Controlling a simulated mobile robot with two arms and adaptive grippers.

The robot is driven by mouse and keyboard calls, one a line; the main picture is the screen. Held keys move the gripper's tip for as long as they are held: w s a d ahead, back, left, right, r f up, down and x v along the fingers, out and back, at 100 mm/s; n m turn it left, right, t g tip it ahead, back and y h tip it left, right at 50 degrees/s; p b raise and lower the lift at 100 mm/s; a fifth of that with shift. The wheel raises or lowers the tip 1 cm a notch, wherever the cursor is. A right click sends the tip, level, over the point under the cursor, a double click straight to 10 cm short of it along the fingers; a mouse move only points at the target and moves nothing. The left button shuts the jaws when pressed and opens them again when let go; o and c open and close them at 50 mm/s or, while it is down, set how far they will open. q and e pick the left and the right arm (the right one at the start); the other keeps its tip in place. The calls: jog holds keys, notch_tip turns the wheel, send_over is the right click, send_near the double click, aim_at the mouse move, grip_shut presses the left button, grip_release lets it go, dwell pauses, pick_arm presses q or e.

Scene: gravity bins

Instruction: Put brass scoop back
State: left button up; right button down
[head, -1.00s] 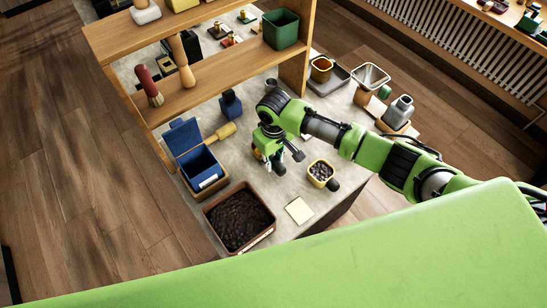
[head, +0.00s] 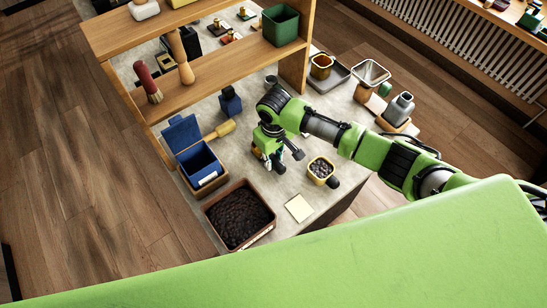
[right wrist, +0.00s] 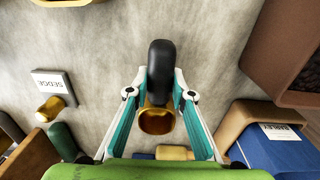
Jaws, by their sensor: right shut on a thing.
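The brass scoop (right wrist: 156,122) shows in the right wrist view as a round brass cup with a thick black handle (right wrist: 161,72). My right gripper (right wrist: 160,88) is shut on it, one finger on each side. In the head view my right gripper (head: 271,160) points down over the grey worktop, right of the blue bin (head: 199,164). The scoop is mostly hidden there by the gripper and arm. I cannot tell whether it touches the worktop. My left gripper is not in view.
A brown bin of dark grains (head: 268,232) stands front left. A yellow cup of dark pieces (head: 320,180) and a pale card (head: 299,208) lie to the right. A wooden shelf (head: 215,82) stands behind. A SEDGE label block (right wrist: 54,86) shows in the wrist view.

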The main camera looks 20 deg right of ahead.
aim_at(274, 159)
jog(key=shift+f, duration=0.1)
jog(key=c, duration=1.7)
grip_release()
notch_tip(274, 159, up, 12)
jog(key=shift+s, duration=0.15)
